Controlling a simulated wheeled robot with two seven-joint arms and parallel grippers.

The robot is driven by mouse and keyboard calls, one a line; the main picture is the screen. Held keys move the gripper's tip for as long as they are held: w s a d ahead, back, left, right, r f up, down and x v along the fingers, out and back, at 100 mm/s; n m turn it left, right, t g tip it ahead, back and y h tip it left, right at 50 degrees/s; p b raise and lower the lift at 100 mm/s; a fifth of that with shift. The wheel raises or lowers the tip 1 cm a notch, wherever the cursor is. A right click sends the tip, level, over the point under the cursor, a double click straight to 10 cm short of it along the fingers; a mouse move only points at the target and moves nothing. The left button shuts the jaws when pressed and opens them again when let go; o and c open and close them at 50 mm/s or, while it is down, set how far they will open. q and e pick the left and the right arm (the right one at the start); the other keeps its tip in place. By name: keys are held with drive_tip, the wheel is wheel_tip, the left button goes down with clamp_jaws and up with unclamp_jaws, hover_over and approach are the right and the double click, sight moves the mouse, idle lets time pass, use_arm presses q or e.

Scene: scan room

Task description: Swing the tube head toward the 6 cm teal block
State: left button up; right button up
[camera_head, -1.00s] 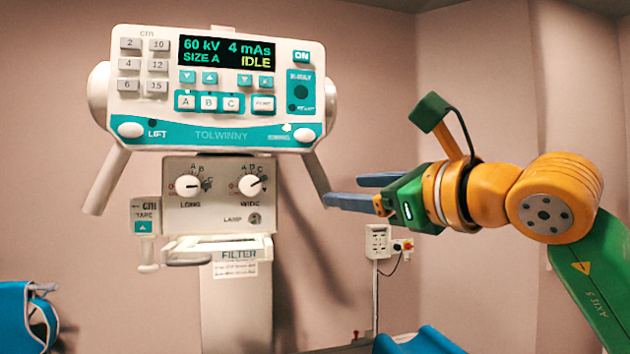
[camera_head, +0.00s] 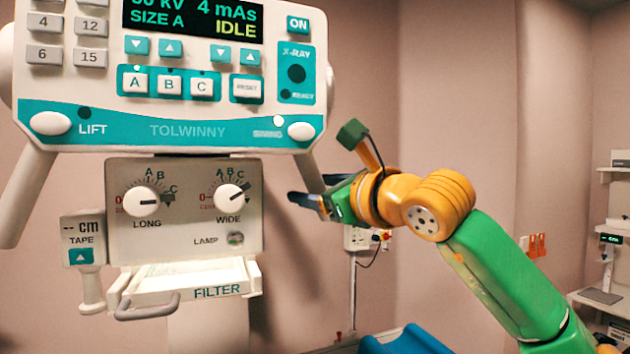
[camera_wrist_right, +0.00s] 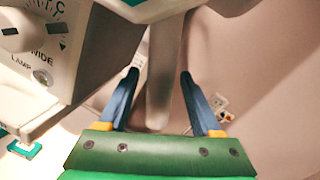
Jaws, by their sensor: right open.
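The white and teal tube head (camera_head: 170,132) fills the upper left of the head view. It has two slanting white handles, a left one (camera_head: 28,190) and a right one (camera_head: 308,172). My right gripper (camera_head: 306,196) is open at the lower end of the right handle. In the right wrist view that handle (camera_wrist_right: 163,70) runs between the two spread blue fingers, with visible space on both sides. I see no teal block in these frames. My left gripper is out of view.
A knob box with LONG and WIDE dials (camera_head: 185,190) and a FILTER tray (camera_head: 185,285) hang below the panel. A wall outlet (camera_head: 358,238) is behind my right gripper. A blue padded thing (camera_head: 405,341) is at bottom centre, and shelves (camera_head: 610,250) stand far right.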

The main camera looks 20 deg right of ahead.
drive_tip(key=shift+w+f, duration=0.1)
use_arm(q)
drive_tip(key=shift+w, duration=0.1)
use_arm(e)
drive_tip(key=shift+s, duration=0.2)
clamp_jaws()
idle(0.8)
